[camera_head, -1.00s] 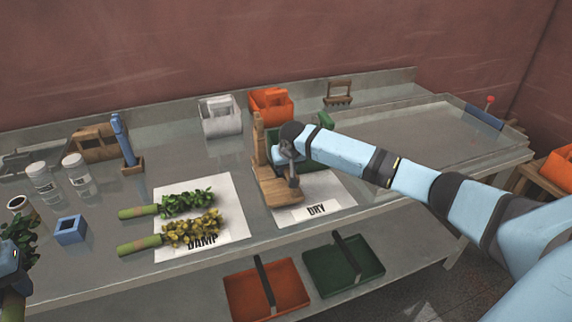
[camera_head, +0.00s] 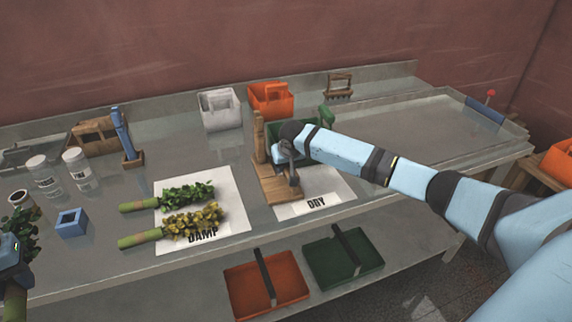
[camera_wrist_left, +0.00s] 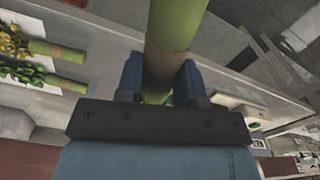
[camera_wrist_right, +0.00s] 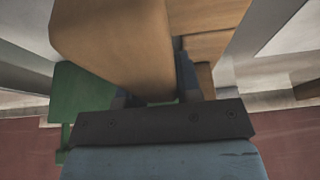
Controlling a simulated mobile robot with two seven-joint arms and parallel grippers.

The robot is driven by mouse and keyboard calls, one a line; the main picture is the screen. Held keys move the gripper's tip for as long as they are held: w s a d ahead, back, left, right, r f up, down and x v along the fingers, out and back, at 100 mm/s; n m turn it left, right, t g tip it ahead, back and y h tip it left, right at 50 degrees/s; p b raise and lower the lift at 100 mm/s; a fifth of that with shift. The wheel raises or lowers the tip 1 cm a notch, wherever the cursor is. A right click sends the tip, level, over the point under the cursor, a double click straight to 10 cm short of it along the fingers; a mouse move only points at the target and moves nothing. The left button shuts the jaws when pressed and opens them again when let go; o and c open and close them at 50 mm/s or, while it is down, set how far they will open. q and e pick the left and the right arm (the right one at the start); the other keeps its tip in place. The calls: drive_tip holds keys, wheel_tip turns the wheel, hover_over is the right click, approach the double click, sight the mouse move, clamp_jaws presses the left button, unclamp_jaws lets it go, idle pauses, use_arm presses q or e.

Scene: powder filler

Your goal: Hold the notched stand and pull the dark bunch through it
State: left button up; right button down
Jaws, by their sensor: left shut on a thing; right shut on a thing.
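The wooden notched stand (camera_head: 258,143) stands upright on the table, its base (camera_head: 279,190) over the left part of the DRY sheet (camera_head: 331,201). My right gripper (camera_head: 287,150) is shut on the stand; in the right wrist view its fingers (camera_wrist_right: 165,85) sit against the wood (camera_wrist_right: 110,40). The notch is not clearly seen. The dark bunch (camera_head: 18,224) is at the left picture edge, partly cut off, well apart from the stand. My left gripper (camera_head: 12,268) is shut on its green handle, which fills the middle of the left wrist view (camera_wrist_left: 177,22), between the fingers (camera_wrist_left: 163,80).
Two bunches, one green (camera_head: 188,195) and one yellowish (camera_head: 195,221), lie on the DAMP sheet (camera_head: 237,213) between bunch and stand. A blue square holder (camera_head: 71,224), white jars (camera_head: 76,168) and a blue-handled tool (camera_head: 124,135) stand left. A green basket (camera_head: 277,131) is close behind the stand.

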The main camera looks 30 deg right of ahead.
use_arm(q)
drive_tip(key=shift+r+p, duration=0.35)
drive_tip(key=shift+r, duration=0.05)
use_arm(e)
drive_tip(key=shift+s+a+f, duration=0.1)
drive_tip(key=shift+f, duration=0.15)
idle(0.4)
drive_tip(key=c, duration=0.7)
unclamp_jaws()
drive_tip(key=shift+r, duration=0.1)
drive_tip(key=c, duration=1)
drive_tip(key=o, duration=1)
